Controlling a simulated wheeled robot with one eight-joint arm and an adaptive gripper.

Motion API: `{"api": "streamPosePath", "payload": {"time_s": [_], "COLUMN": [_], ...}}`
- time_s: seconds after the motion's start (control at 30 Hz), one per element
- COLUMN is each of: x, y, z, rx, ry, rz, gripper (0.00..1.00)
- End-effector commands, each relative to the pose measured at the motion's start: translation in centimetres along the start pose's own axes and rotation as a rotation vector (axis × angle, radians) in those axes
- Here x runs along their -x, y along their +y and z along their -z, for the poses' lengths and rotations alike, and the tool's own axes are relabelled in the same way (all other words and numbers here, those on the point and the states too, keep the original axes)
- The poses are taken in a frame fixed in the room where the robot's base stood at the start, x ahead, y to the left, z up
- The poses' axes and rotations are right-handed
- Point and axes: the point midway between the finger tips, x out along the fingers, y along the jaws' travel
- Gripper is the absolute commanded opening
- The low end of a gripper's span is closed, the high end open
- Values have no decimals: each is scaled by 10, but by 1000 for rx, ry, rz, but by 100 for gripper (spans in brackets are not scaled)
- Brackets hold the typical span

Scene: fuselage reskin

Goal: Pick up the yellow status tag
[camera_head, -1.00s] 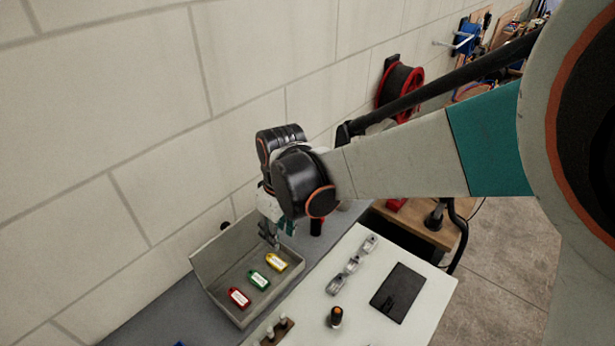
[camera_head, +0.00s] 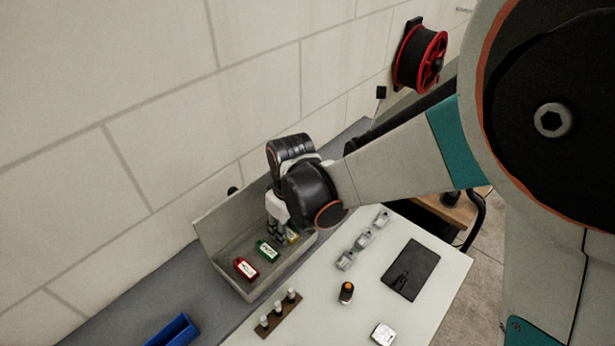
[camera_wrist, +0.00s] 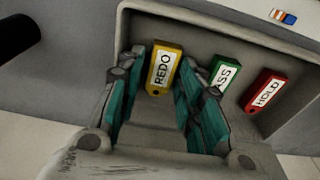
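The yellow status tag (camera_wrist: 163,68), with a white label reading REDO, lies in the grey tray (camera_wrist: 215,28). In the wrist view my gripper (camera_wrist: 160,80) is open, with its two teal-padded fingers on either side of the yellow tag. A gap shows between the tag and each finger. In the head view my gripper (camera_head: 280,236) points down into the tray (camera_head: 236,280), and it partly hides the yellow tag (camera_head: 293,236). A green tag (camera_head: 267,251) and a red tag (camera_head: 246,268) lie in a row beside it.
The tray's raised back stands near the block wall (camera_head: 110,90). A blue bin (camera_head: 174,331) is at lower left.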

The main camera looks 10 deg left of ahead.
Motion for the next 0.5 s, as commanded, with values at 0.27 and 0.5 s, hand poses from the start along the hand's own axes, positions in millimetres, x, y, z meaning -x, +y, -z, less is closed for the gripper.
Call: {"api": "streamPosePath", "payload": {"time_s": [0.27,0.5], "x": [0,0], "y": [0,0], "z": [0,0], "rx": [0,0], "ry": [0,0], "rz": [0,0], "gripper": [13,10]}}
